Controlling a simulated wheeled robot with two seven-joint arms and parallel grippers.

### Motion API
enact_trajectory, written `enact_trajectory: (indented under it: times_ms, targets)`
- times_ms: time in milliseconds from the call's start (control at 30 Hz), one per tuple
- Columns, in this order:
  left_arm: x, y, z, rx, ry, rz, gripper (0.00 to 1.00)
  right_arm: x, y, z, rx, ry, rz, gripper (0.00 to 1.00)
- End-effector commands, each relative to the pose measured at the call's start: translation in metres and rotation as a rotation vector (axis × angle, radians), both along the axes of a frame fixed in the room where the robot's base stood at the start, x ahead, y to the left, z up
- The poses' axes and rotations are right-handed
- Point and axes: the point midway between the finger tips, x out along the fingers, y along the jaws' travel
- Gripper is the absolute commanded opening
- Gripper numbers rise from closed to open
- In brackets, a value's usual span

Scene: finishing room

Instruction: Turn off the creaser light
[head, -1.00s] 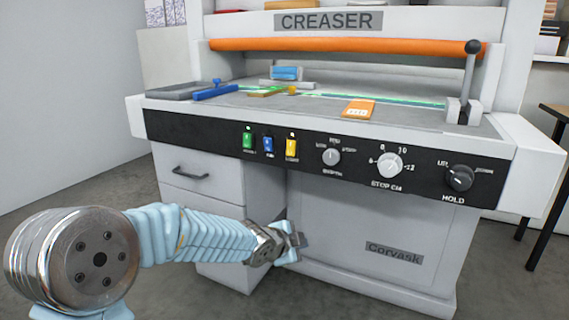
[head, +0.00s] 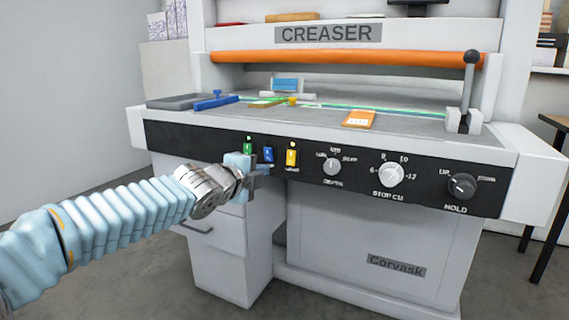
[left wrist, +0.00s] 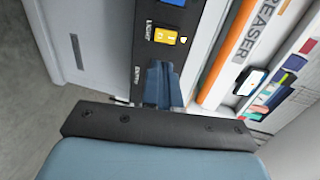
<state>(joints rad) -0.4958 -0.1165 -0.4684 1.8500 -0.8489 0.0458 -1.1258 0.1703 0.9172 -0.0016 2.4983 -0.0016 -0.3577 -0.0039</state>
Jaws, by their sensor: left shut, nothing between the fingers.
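The yellow light switch (head: 291,157) is on the creaser's black front panel (head: 415,184), right of the blue switch (head: 268,154) and green switch (head: 248,148). In the left wrist view the yellow switch (left wrist: 165,37), with the word LIGHT beside it, lies just beyond my fingertips. My left gripper (head: 262,172) is shut and empty, in front of the panel, below and left of the yellow switch in the head view. Its closed fingers (left wrist: 158,72) point toward that switch in the left wrist view; I cannot tell whether they touch the panel. My right gripper is out of view.
Three knobs, depth (head: 332,166), stop (head: 390,174) and hold (head: 461,186), sit farther right on the panel. A lever (head: 470,85) stands at the right end of the bed. An orange card (head: 360,118) and blue-handled tool (head: 215,102) lie on the bed.

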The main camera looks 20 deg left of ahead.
Motion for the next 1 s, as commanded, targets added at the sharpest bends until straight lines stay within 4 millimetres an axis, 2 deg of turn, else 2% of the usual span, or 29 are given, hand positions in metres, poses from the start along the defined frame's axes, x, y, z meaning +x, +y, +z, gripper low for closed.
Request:
enact_trajectory:
  times_ms: [133,300,600,800,1000]
  targets:
    - [0.027,-0.003,0.001,0.004,0.005,0.0,0.0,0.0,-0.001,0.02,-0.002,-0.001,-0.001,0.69]
    - [0.063,-0.006,-0.008,0.005,0.006,0.0,0.0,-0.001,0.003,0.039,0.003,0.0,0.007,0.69]
    - [0.113,-0.009,-0.02,0.002,0.002,0.0,0.0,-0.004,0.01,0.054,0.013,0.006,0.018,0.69]
    - [0.125,-0.01,-0.023,0.0,-0.001,-0.001,0.0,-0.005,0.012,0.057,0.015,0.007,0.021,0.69]
    - [0.126,-0.011,-0.024,0.0,-0.001,-0.001,0.0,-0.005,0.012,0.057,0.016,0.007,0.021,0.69]
